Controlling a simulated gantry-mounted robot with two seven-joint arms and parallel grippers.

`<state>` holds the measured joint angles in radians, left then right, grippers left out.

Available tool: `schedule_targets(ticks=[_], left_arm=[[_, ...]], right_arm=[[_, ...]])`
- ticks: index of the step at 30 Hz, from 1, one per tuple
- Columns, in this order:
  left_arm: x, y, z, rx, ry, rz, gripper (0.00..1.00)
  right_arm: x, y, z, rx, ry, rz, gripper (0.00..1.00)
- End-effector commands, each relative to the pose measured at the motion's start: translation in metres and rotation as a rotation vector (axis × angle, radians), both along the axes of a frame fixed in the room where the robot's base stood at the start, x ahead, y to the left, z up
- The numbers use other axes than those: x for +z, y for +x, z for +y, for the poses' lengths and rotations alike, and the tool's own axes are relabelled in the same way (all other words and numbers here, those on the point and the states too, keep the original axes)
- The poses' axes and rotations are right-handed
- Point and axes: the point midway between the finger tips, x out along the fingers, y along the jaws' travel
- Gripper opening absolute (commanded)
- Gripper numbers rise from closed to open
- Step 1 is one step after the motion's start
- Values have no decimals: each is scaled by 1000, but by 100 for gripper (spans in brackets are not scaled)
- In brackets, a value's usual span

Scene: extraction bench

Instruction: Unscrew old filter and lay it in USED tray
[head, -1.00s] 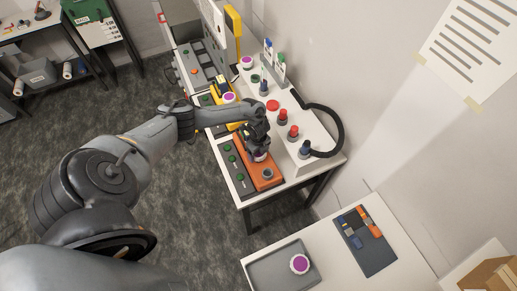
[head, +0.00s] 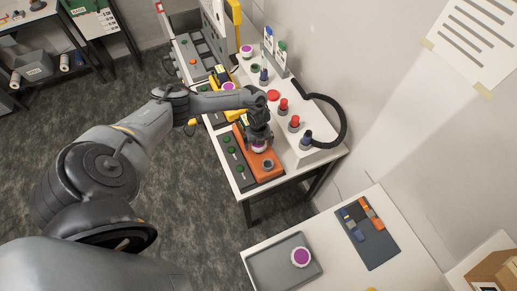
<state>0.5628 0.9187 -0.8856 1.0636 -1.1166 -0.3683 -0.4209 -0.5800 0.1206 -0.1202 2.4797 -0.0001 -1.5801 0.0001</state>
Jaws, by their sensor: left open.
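My left gripper (head: 259,139) points down over the orange block (head: 256,166) on the bench. Its jaws are open around or just above a white round filter (head: 259,149), partly hidden by the gripper; contact cannot be told. The block has a dark round socket (head: 267,165) near its front end. A grey tray (head: 270,276) lies on the white table in front, holding a white filter with a purple top (head: 301,257). No label on this tray can be read. My right gripper is not in view.
A green-button panel (head: 231,153) lies left of the orange block. A dark mat (head: 376,252) with small parts lies right of the tray. A gap separates bench and table.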

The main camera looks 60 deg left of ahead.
Motion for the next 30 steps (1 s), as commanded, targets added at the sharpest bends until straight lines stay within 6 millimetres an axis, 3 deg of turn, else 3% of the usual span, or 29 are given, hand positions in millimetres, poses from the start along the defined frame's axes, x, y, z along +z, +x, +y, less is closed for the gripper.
schedule_targets(ticks=[1, 15, 21, 28, 30], left_arm=[[-7, 1, 1, -102, 1, -2, 100], [-5, 1, 0, -977, 2, -2, 100], [-1, 0, 0, -1121, 0, 0, 100], [1, 0, 0, -1128, -1, 1, 100], [1, 0, 0, -1128, -1, 1, 89]], right_arm=[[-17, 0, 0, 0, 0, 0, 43], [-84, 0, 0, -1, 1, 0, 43], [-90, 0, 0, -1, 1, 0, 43], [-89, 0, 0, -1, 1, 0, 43], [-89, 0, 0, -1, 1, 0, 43]])
